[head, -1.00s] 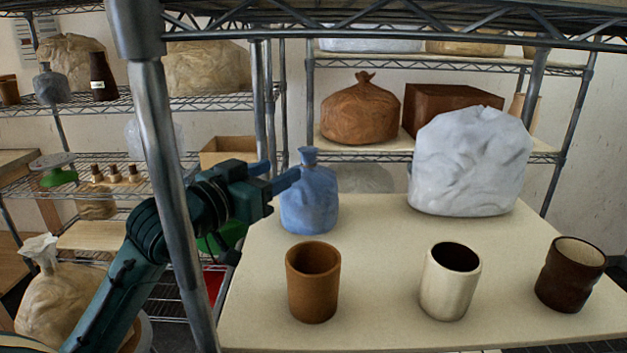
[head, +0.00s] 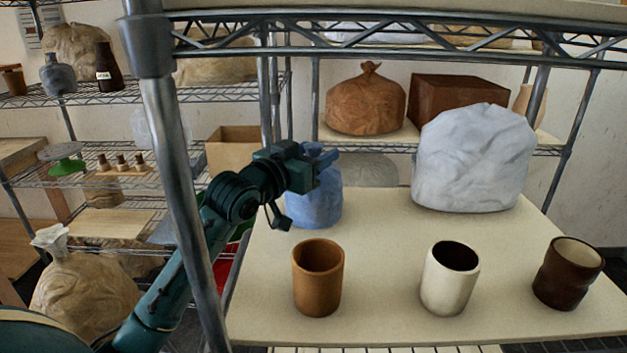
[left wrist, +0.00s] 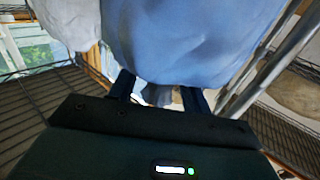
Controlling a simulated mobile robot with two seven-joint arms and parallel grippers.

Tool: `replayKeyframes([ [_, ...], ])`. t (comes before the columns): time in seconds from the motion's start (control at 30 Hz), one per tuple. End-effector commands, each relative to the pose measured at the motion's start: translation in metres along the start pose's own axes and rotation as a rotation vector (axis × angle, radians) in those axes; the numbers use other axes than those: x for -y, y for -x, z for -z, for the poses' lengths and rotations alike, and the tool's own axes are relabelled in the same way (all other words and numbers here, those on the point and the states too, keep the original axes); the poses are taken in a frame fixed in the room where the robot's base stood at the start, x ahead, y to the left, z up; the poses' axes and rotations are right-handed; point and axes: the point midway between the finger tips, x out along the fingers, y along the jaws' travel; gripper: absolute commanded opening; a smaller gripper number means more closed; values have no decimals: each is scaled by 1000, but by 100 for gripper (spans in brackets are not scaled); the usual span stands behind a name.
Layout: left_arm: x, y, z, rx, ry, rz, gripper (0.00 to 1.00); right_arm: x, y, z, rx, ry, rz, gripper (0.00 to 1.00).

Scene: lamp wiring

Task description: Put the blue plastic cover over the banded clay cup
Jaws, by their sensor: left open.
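The blue plastic cover (head: 313,205) stands knotted-bag-like at the back left of the pale board; its top is hidden behind my left gripper (head: 322,157). The left gripper is open, with its fingers at the cover's top. In the left wrist view, the blue cover (left wrist: 190,40) fills the upper middle, and a bluish piece shows between the open fingers (left wrist: 158,94). Three cups stand in front: an orange-brown one (head: 318,285), a cream one (head: 449,285) and a dark brown one (head: 567,277). I cannot make out clear bands on any. My right gripper is not in view.
A large whitish plastic bag (head: 474,165) stands at the back right of the board (head: 390,318). A shelf post (head: 172,160) rises close by my left arm, and a wire shelf edge (head: 400,40) crosses above. The board's middle is clear.

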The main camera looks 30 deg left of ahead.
Motion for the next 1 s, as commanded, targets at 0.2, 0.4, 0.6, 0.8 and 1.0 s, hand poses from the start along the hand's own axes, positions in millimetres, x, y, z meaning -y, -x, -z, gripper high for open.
replayKeyframes([
  [0.2,0,0,0,0,0,0,32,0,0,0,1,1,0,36],
  [0.4,0,0,0,0,0,0,16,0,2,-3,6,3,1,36],
  [0.6,0,0,0,0,0,0,0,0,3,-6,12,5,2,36],
  [0.8,0,1,0,-1,0,0,0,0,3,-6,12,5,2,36],
  [1.0,0,0,5,-3,0,0,0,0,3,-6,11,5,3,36],
])
